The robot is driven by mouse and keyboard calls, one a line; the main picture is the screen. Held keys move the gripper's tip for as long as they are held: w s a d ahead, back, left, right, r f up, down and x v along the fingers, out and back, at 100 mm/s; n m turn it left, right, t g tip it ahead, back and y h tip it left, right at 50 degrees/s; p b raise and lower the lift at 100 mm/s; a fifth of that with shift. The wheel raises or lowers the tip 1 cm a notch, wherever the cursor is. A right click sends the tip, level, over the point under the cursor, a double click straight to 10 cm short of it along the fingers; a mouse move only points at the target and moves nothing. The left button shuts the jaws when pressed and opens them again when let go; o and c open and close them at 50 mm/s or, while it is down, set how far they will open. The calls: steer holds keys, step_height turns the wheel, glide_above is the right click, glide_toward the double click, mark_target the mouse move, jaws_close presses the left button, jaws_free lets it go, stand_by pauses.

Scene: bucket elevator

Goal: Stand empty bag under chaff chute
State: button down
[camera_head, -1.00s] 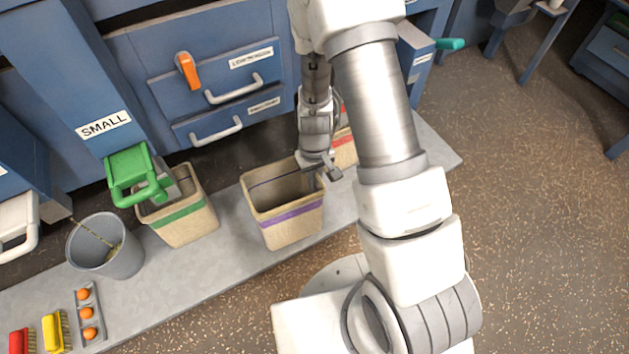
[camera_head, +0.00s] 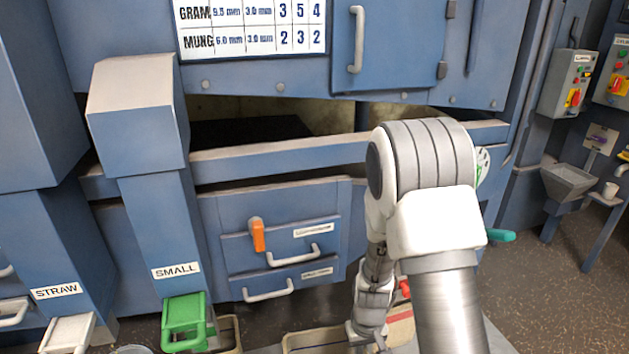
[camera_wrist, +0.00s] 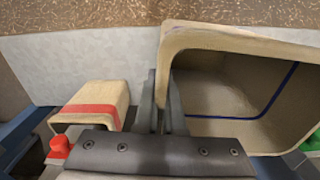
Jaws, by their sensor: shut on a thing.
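An open tan bag (camera_head: 312,341) stands at the bottom edge of the head view, mostly cut off. In the wrist view the bag (camera_wrist: 225,85) fills the right side, its inside looks empty, and a dark blue-purple line runs along its inner wall. My gripper (camera_wrist: 162,78) is shut on the bag's near rim, with its fingers over the wall. In the head view my gripper (camera_head: 368,338) is low at the bag's right side, its tips partly cut off. No chute label reading chaff is legible.
Chutes labelled SMALL (camera_head: 176,270) and STRAW (camera_head: 57,292) stand at left, with a green clamp (camera_head: 185,322) and a white clamp (camera_head: 68,335). A red-striped bag (camera_wrist: 98,108) stands close to my gripper. An orange lever (camera_head: 257,235) and drawer handles are on the blue front.

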steer(key=w+d+r+m+p, duration=0.1)
steer(key=r+p, duration=0.2)
steer(key=r, duration=0.5)
steer(key=w+d+r+p, duration=0.1)
steer(key=w+r+p, duration=0.1)
steer(key=r, duration=0.7)
steer(key=shift+w+d+m+p, duration=0.15)
steer(key=shift+w+m+p, duration=0.2)
steer(key=shift+p, duration=0.2)
